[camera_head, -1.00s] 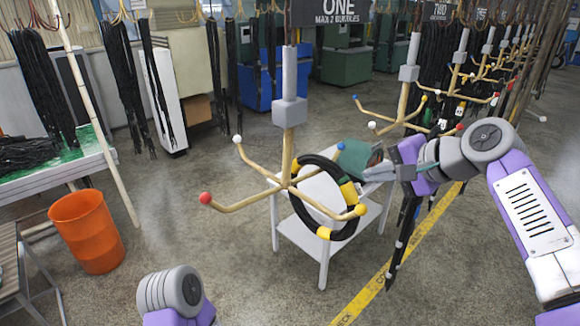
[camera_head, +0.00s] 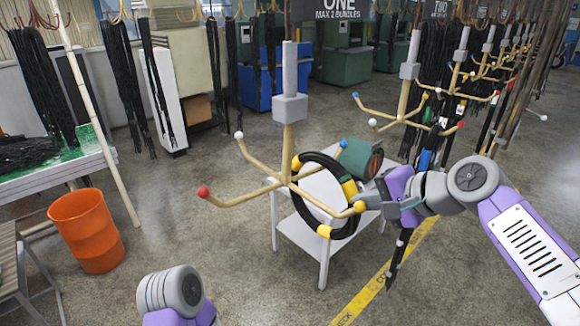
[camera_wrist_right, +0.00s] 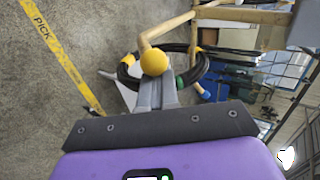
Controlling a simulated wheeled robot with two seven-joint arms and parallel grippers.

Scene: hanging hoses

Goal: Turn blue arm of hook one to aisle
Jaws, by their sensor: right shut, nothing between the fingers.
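Hook one is a tan post (camera_head: 288,142) under the sign ONE (camera_head: 340,12), with four arms. Their tips are blue (camera_head: 343,144) at back right, yellow (camera_head: 360,207) at front right, red (camera_head: 203,192) at front left and white (camera_head: 239,135) at back left. A black hose coil with yellow bands (camera_head: 303,205) hangs at the yellow-tipped arm. My right gripper (camera_head: 364,201) is shut and empty beside the yellow tip, below the blue tip. In the right wrist view the yellow ball (camera_wrist_right: 154,62) is just beyond the fingertips (camera_wrist_right: 156,86); contact is unclear. My left gripper is out of view.
A white side table (camera_head: 310,245) stands behind the coil, and a green drum-like object (camera_head: 362,158) is near the blue tip. More hooks (camera_head: 440,90) line the back right. An orange bin (camera_head: 88,230) stands left. A yellow floor line (camera_head: 372,288) runs through open floor.

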